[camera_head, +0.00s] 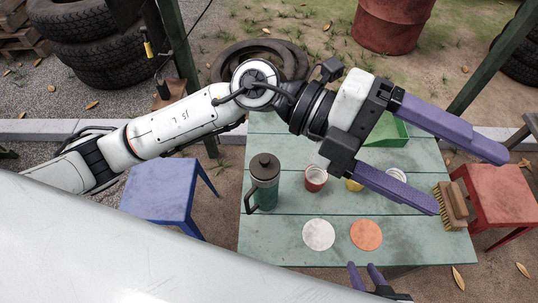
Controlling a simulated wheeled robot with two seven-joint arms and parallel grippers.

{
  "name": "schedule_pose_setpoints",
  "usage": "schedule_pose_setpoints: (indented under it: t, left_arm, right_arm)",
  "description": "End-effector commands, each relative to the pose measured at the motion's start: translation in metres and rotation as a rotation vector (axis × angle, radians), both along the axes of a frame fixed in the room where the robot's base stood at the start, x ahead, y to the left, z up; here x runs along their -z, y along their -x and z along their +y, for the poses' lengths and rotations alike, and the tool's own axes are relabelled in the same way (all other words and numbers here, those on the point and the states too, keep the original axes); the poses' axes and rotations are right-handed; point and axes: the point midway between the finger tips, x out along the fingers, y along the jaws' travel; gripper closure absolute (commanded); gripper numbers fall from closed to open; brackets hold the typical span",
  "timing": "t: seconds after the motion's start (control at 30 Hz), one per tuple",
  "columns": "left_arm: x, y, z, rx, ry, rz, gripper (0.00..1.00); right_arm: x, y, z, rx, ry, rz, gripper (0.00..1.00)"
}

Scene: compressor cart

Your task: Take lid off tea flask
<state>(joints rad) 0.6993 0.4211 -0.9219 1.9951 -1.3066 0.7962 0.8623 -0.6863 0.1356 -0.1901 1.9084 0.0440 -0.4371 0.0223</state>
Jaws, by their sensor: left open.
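The tea flask (266,190) is dark green with a side handle and stands upright on the left part of the green table. Its dark brown lid (264,162) with a small knob sits on top of it. My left gripper (473,182) is open and empty, its purple fingers spread wide above the right side of the table, well to the right of the flask. My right gripper (364,266) shows only as two purple fingertips at the bottom edge, apart, with nothing seen between them.
On the table (285,222) are a red cup (315,179), a white disc (318,235), an orange disc (366,235), a brush (453,205) and a green tray (389,132). A yellow item is partly hidden by my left gripper. Blue (160,188) and red (500,190) stools flank the table.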

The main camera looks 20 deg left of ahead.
Motion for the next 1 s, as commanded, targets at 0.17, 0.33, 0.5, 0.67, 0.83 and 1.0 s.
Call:
schedule_pose_setpoints:
  t: [0.17, 0.33, 0.5, 0.67, 0.83, 1.0]
  left_arm:
    - [0.112, -0.027, 0.065, 0.100, -0.635, -0.170, 0.22]
    - [0.153, -0.080, 0.165, 0.029, -1.137, -0.226, 0.22]
    - [0.153, -0.110, 0.229, -0.063, -1.408, -0.229, 0.22]
    - [0.165, -0.116, 0.246, -0.086, -1.475, -0.223, 0.22]
    - [0.191, -0.115, 0.246, -0.084, -1.472, -0.224, 0.22]
    - [0.203, -0.114, 0.245, -0.084, -1.470, -0.226, 0.22]
  right_arm:
    - [0.000, 0.000, 0.000, 0.000, 0.000, 0.000, 0.69]
    - [0.000, 0.000, 0.000, 0.000, 0.000, 0.000, 0.69]
    - [0.000, 0.000, 0.000, -0.001, -0.001, -0.001, 0.69]
    - [-0.002, 0.000, 0.000, -0.001, -0.001, -0.001, 0.69]
    - [-0.004, 0.000, 0.000, -0.001, -0.001, -0.001, 0.69]
    - [-0.006, 0.000, 0.000, -0.001, -0.001, -0.001, 0.69]
